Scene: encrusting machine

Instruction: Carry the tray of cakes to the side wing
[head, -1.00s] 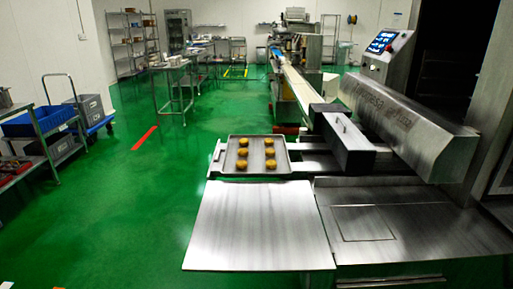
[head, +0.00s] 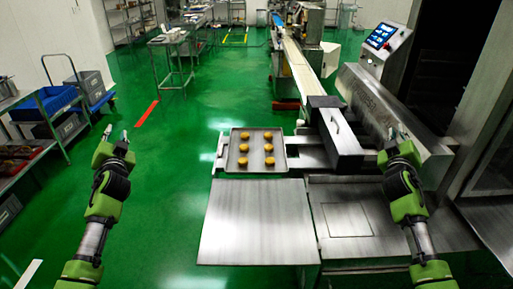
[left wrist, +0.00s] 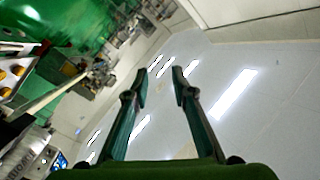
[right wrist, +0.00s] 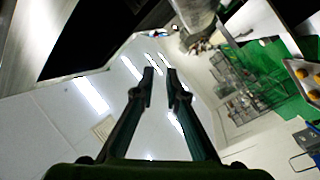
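The tray (head: 232,166) is a grey metal tray with several round golden cakes (head: 270,148) in two columns. It rests level at the machine's near end, behind a flat steel panel (head: 258,225) that looks like the side wing. The panel is bare. My left gripper (head: 116,134) is raised to the left of the tray, open and empty. My right gripper (head: 397,137) is raised to the right of the tray, in front of the machine's slanted cover, open and empty. Parts of the tray also show at the edges of the left wrist view (left wrist: 12,84) and right wrist view (right wrist: 300,80).
A dark steel box (head: 335,135) of the machine stands just right of the tray. A second steel surface (head: 350,220) adjoins the panel on its right. A cart with a blue bin (head: 45,103) stands at the left. Green floor left of the tray is free.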

